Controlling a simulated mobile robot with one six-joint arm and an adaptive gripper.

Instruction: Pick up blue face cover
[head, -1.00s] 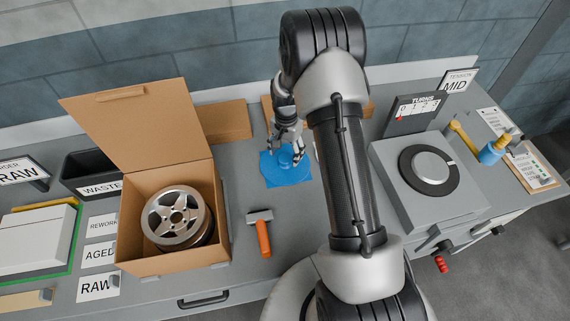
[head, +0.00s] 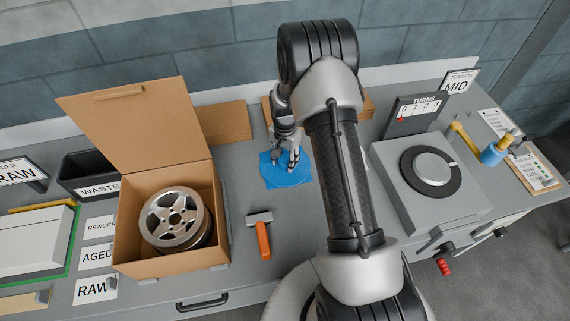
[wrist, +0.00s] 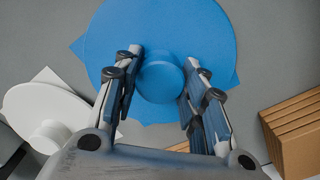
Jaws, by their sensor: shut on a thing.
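The blue face cover (head: 288,178) is a flat blue disc with small corner tabs and a round raised knob in its middle. It lies on the grey bench between the open box and my arm. It fills the top of the wrist view (wrist: 210,38). My gripper (head: 287,160) points down over it. In the wrist view its two fingers (wrist: 161,84) stand on either side of the knob and are shut on it. Whether the disc has left the bench cannot be told.
A white disc with a knob (wrist: 48,112) lies close by. Stacked brown cardboard (wrist: 296,130) is at right in the wrist view. An open cardboard box (head: 140,262) holds a silver wheel (head: 174,218). A turning machine (head: 398,188) stands right.

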